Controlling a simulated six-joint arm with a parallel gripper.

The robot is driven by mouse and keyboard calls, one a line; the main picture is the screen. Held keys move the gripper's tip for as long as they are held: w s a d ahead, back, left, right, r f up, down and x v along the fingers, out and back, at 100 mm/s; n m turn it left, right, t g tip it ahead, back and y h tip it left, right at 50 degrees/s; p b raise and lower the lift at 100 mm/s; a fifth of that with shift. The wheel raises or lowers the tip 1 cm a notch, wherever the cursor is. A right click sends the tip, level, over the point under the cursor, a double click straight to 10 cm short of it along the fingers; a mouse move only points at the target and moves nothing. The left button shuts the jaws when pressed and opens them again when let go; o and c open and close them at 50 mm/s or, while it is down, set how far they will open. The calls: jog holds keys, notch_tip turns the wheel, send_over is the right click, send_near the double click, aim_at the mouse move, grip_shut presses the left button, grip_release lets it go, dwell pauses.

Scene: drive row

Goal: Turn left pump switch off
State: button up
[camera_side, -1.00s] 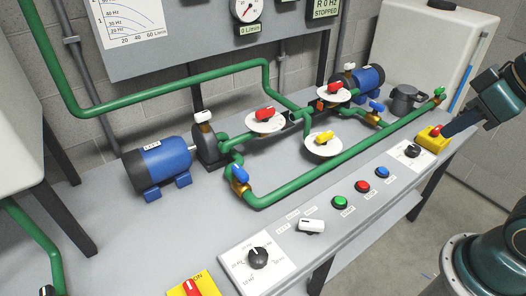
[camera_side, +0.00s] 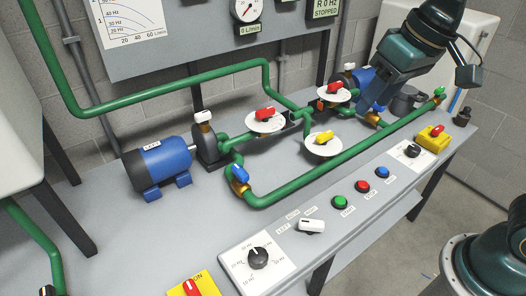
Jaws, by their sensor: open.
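The left pump switch (camera_side: 191,287) is a red rotary handle on a yellow plate at the bottom left edge, partly cut off by the frame. The word ON shows beside it, and the handle points up toward that label. The left pump (camera_side: 160,163) is a blue motor with a black end cap, labelled LEFT. My gripper (camera_side: 372,97) is at the upper right, in front of the right pump (camera_side: 362,77), far from the left switch. It holds nothing that I can see; its fingertips are hard to make out.
Green pipes with red, yellow and blue valve handles cross the bench. A selector (camera_side: 311,226), push buttons (camera_side: 340,202) and a speed dial (camera_side: 258,257) line the front strip. A second yellow switch (camera_side: 434,137) with a red handle stands at the right. A gauge panel hangs behind.

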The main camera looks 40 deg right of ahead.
jog(key=w+a+f+g, duration=0.1)
jog(key=w+a+f, duration=0.2)
jog(key=w+a, duration=0.5)
jog(key=g+h, duration=0.1)
jog(key=g, duration=0.2)
send_over(193, 292)
notch_tip(193, 292, down, 19)
jog(key=shift+f, duration=6.85)
